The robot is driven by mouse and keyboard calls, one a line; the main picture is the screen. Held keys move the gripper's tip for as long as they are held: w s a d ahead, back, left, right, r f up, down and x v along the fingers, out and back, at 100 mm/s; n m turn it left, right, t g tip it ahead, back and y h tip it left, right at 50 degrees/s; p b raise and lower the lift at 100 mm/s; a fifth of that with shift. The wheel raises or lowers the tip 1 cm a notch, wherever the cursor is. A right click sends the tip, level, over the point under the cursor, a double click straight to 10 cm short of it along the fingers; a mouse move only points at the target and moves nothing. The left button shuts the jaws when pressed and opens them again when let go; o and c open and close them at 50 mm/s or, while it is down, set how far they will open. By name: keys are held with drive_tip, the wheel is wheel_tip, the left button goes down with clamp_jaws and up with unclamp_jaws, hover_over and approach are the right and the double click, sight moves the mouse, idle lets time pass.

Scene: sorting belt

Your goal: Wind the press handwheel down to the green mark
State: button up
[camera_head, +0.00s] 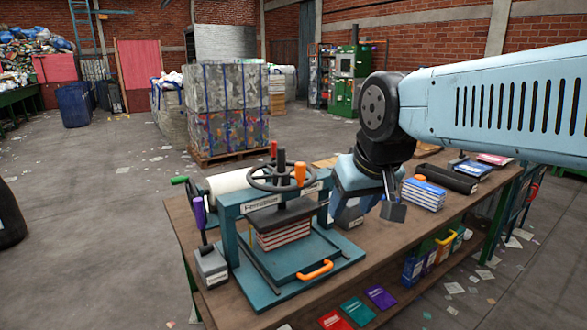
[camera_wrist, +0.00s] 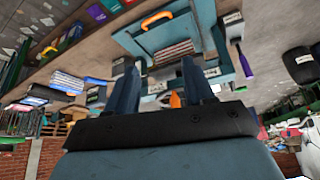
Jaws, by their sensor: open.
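The press (camera_head: 231,232) is a blue-teal frame standing on the workbench. Its dark spoked handwheel (camera_head: 262,187) lies flat on top, with an upright orange knob (camera_head: 300,174) on its rim. A dark plate (camera_head: 280,214) sits on a stack of red-and-white books or sheets (camera_head: 284,235). No green mark on the press can be made out. My gripper (camera_head: 385,207) is to the right of the handwheel, apart from it. In the upside-down wrist view its two fingers (camera_wrist: 160,75) are spread and empty; the orange knob (camera_wrist: 175,100) shows beyond them, and most of the wheel is hidden.
The bench (camera_head: 390,250) holds a purple-handled tool (camera_head: 199,212) left of the press and a stack of blue-and-white books (camera_head: 423,194) right of it. An orange handle (camera_head: 315,270) juts at the press's front. Space above the wheel looks clear.

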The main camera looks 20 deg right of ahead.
drive_tip(key=shift+o, duration=0.2)
drive_tip(key=shift+g, duration=0.5)
drive_tip(key=w+r, duration=0.1)
drive_tip(key=w, duration=0.1)
drive_tip(key=w+a+r, duration=0.1)
drive_tip(key=w+r, duration=0.1)
drive_tip(key=shift+a, duration=0.15)
wheel_tip(320, 180, up, 6)
drive_tip(key=f+n+g, duration=0.1)
drive_tip(key=n+g, duration=0.1)
drive_tip(key=g, duration=0.3)
hover_over(302, 163)
drive_tip(key=f, duration=1.2)
drive_tip(key=shift+w+a+f, duration=0.2)
drive_tip(key=shift+f, duration=0.1)
clamp_jaws()
drive_tip(key=shift+d, duration=0.25)
drive_tip(key=shift+m, duration=0.3)
